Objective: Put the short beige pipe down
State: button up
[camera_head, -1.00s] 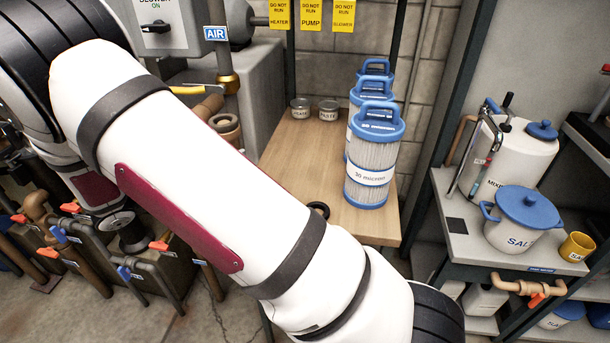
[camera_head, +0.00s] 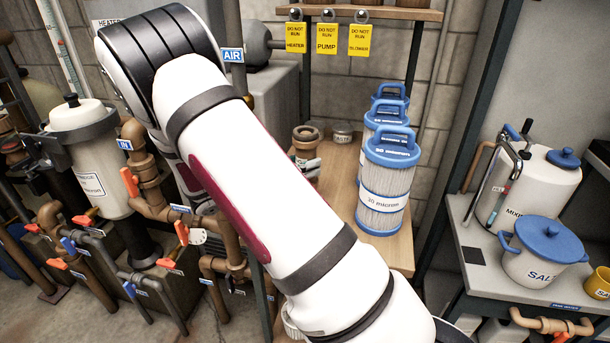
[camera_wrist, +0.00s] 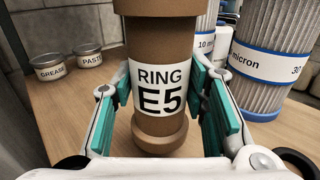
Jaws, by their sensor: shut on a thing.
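The short pipe (camera_wrist: 160,40) is tan-brown with a white label reading "RING E5" and a wider collar at its lower end. It is upright between the two teal-padded fingers of my gripper (camera_wrist: 168,105), which is shut on it. Its lower end is over the wooden bench top (camera_wrist: 75,115); I cannot tell whether it touches. In the head view the pipe's top (camera_head: 306,136) shows above the bench, left of the filter cartridges, and my arm hides much of the gripper.
A blue-capped "30 micron" cartridge (camera_head: 384,190) stands right of the pipe, with more cartridges behind it. A "GREASE" can (camera_wrist: 53,68) and a "PASTE" can (camera_wrist: 88,56) stand at the back left. Bare wood shows in front of them.

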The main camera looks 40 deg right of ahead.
jog(key=shift+d, duration=0.25)
jog(key=shift+f, duration=1.75)
jog(key=shift+f, duration=0.15)
jog(key=o, duration=1.1)
jog(key=shift+c, duration=0.2)
